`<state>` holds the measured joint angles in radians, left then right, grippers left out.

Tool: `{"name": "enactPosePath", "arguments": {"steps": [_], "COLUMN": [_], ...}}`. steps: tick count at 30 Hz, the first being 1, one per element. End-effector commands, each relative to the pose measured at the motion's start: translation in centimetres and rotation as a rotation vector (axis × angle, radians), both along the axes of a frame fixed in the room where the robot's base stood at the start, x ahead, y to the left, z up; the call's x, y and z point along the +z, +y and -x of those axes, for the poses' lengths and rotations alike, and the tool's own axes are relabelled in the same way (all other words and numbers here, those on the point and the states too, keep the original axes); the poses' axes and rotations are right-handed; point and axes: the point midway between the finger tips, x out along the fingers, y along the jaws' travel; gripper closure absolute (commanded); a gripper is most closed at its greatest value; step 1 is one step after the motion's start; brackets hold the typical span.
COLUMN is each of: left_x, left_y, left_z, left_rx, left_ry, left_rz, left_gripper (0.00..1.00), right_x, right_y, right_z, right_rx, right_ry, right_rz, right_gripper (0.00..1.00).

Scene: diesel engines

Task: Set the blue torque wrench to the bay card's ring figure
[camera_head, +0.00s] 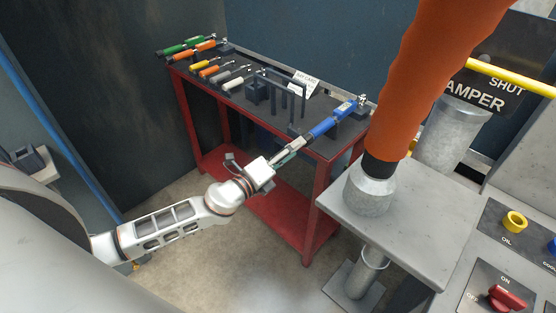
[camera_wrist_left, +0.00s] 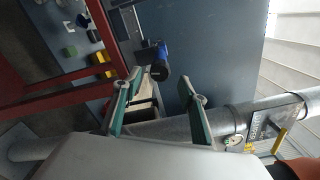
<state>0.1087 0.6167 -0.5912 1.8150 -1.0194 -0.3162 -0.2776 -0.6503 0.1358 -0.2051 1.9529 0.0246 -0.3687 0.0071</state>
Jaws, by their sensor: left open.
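The blue torque wrench (camera_head: 327,124) lies on the dark top of the red bench near its right end, its metal head toward the back right. Its handle points toward my left gripper (camera_head: 290,147). The bay card (camera_head: 304,82) stands behind it on the bench; its figures are too small to read. In the left wrist view, the blue wrench (camera_wrist_left: 164,50) shows its dark round end just beyond and between the green-edged fingertips of my left gripper (camera_wrist_left: 159,78). The fingers are spread, and nothing shows clamped between them. My right gripper is not in view.
Several other wrenches with green, orange, yellow and white handles (camera_head: 210,66) lie on the bench's left part. Dark upright posts (camera_head: 293,95) stand left of the blue wrench. A grey pedestal table (camera_head: 420,215) and an orange hose (camera_head: 430,75) are at the right.

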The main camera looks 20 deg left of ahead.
Motion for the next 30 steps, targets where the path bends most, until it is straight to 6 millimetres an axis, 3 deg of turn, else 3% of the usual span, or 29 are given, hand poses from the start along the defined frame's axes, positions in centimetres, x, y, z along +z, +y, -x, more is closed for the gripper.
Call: {"name": "enactPosePath", "arguments": {"steps": [6, 12, 30], "left_x": [-0.2, 0.0, 0.0], "left_y": [1.2, 2.0, 2.3], "left_z": [3.6, 5.5, 6.3], "left_rx": [-0.001, 0.000, 0.000], "left_ry": [0.003, 0.001, 0.000], "left_rz": [0.000, 0.000, -0.001], "left_gripper": [0.58, 0.58, 0.58], "right_x": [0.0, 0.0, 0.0], "right_y": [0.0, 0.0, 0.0], "right_z": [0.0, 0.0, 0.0], "right_rx": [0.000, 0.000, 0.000], "right_ry": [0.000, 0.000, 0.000], "right_rz": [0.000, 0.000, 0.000], "right_gripper": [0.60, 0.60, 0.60]}}
